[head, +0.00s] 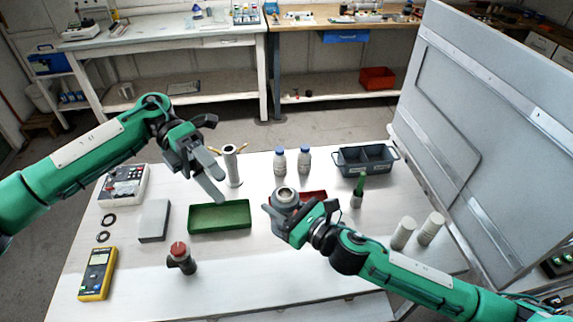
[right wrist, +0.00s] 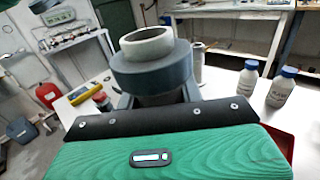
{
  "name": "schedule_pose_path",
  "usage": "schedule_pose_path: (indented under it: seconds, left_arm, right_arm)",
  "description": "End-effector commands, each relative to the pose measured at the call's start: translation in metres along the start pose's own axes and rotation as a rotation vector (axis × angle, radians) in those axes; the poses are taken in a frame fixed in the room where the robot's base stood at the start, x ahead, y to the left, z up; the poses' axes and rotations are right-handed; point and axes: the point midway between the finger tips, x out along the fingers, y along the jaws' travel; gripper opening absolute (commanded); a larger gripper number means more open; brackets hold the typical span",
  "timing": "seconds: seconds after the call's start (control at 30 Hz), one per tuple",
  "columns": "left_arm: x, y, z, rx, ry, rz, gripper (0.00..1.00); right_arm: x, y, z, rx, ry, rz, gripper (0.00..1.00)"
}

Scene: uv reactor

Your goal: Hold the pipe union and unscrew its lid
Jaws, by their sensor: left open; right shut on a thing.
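The pipe union (head: 285,192) is a dark grey round body with a paler ring at its open top. It also fills the upper middle of the right wrist view (right wrist: 152,70). My right gripper (head: 284,208) is shut on it and holds it upright above the table, right of the green tray. Its lower part is hidden by the gripper. My left gripper (head: 218,176) is open and empty, up and to the left of the union, with its fingers apart over the far side of the green tray. It does not touch the union.
A green tray (head: 220,231), a metal cylinder (head: 232,168), two blue-capped bottles (head: 280,163) and a red tray (head: 316,195) stand near my grippers. A grey bin (head: 365,161), white cylinders (head: 402,233), a red-topped part (head: 180,256) and a yellow meter (head: 97,274) lie further out. The front middle is clear.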

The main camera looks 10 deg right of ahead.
Motion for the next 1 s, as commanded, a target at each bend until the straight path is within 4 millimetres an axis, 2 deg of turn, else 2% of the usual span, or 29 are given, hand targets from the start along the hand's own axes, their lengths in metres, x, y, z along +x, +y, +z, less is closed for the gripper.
schedule_pose_path:
  seconds: [0.03,0.2,0.33,0.5,0.63,0.8,1.0]
  left_arm:
    - [0.013,-0.003,0.012,0.093,0.042,0.09,0.73]
    - [0.044,0.001,0.044,0.426,0.21,0.39,0.73]
    - [0.058,0.002,0.068,0.682,0.383,0.605,0.73]
    - [0.066,-0.001,0.097,0.968,0.633,0.834,0.73]
    - [0.067,-0.004,0.113,1.113,0.792,0.947,0.73]
    - [0.066,-0.007,0.123,1.2,0.903,1.013,0.73]
    - [0.071,0.011,0.124,1.212,0.921,1.021,0.73]
  right_arm:
    - [0.0,0.0,0.001,0.0,-0.001,0.0,0.0]
    - [0.0,0.0,0.001,0.0,-0.001,0.0,0.0]
    - [0.0,0.0,0.001,0.0,-0.001,0.0,0.0]
    - [0.0,0.0,0.001,0.0,-0.001,0.0,0.0]
    - [0.0,0.0,0.001,0.0,-0.001,0.0,0.0]
    - [0.0,0.0,0.001,0.0,-0.001,0.0,0.0]
    - [0.0,0.0,0.001,0.0,-0.001,0.0,0.0]
